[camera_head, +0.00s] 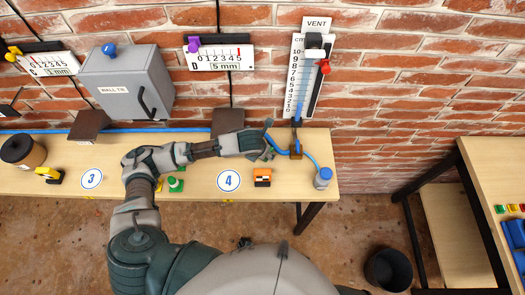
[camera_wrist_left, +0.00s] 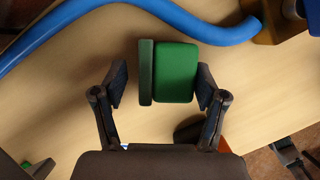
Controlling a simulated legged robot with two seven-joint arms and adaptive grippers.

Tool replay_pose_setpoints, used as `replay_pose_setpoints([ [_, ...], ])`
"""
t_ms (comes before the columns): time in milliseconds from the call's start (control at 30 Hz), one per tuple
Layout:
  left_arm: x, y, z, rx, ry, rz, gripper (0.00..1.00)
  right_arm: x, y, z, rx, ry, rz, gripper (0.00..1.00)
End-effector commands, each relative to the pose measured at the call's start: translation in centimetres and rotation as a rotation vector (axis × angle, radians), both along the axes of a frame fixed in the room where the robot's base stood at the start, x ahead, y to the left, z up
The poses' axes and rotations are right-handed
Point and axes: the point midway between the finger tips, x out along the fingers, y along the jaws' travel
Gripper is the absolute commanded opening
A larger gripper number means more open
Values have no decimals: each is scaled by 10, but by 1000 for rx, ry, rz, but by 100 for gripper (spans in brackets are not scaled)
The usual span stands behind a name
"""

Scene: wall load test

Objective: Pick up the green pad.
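The green pad (camera_wrist_left: 176,72) lies on the wooden bench top in the left wrist view, with a dark plate (camera_wrist_left: 146,72) along its left side. My left gripper (camera_wrist_left: 162,85) is open, with one finger on each side of the pad. A gap shows between the left finger and the plate; the right finger is very close to the pad, and I cannot tell whether it touches. In the head view my left gripper (camera_head: 268,147) is over the bench's back right part and largely hides the pad.
A blue hose (camera_wrist_left: 190,22) curves just beyond the pad to a brown block (camera_head: 296,148). The brick wall (camera_head: 400,100) rises behind.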

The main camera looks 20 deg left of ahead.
Motion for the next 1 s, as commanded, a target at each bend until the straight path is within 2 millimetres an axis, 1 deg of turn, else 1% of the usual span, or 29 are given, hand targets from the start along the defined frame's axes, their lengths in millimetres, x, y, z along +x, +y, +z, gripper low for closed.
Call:
replay_pose_setpoints([
  [33,0,-1,0,0,0,0,51,-1,1,0,1,1,0,0],
  [67,0,-1,0,1,0,-1,43,-1,1,0,1,1,-1,0],
  [100,0,-2,0,1,0,-1,33,-1,1,0,2,1,-1,0],
  [167,0,-2,0,2,0,0,18,-1,1,0,2,2,-1,0],
  [233,0,-2,1,1,0,-1,17,-1,1,0,2,2,-1,0],
  [267,0,-2,1,1,0,-1,11,-1,1,0,2,2,-1,0],
  [467,0,0,1,0,-1,0,11,-1,-2,0,-3,3,1,0],
  [567,1,0,5,-1,-3,0,11,-1,-5,0,-6,2,2,0],
  [667,1,0,14,-1,-3,0,11,-2,-7,1,-9,1,3,0],
  [833,1,0,38,-1,-4,-1,11,-9,-9,0,-9,5,4,0],
  [900,-10,12,37,3,0,1,11,-14,-8,-2,-8,11,4,0],
  [1000,-27,26,39,3,-1,2,11,-16,-6,-3,-6,14,3,0],
])
